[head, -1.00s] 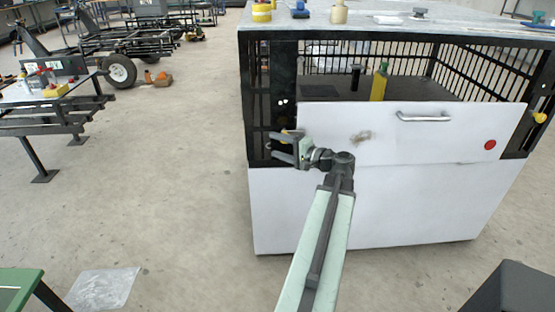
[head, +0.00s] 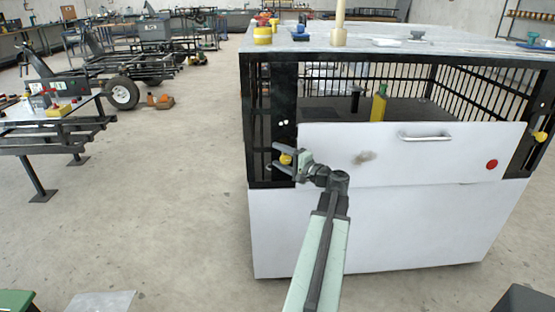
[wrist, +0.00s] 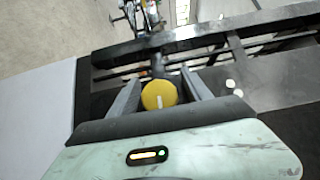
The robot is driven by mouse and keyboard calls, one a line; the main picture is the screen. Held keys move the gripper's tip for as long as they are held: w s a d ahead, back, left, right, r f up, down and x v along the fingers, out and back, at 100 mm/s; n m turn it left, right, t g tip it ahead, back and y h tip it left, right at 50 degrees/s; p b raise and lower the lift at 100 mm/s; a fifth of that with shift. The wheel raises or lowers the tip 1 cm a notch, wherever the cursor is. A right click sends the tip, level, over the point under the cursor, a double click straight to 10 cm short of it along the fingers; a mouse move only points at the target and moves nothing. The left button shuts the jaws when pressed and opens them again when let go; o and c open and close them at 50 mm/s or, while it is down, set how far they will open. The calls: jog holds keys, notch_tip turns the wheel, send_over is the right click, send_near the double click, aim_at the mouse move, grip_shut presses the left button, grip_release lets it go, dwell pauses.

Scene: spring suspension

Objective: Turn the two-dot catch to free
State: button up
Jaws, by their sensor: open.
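The catch is a round yellow knob (head: 285,158) on the black left post of the cage front, below two white dots (head: 285,123). In the wrist view the knob (wrist: 158,97) carries a short white line, roughly upright in the picture. My gripper (head: 275,158) is open, with one finger above and one below the knob in the head view. In the wrist view my fingers (wrist: 162,76) stand on both sides of the knob, with small gaps showing. Part of the knob is hidden by my gripper in the head view.
A white front panel (head: 430,160) with a metal handle (head: 426,136) and red button (head: 492,164) lies right of the catch. Another yellow knob (head: 540,136) sits on the right post. Bottles stand inside the cage.

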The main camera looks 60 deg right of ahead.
grip_shut()
dwell(1.3)
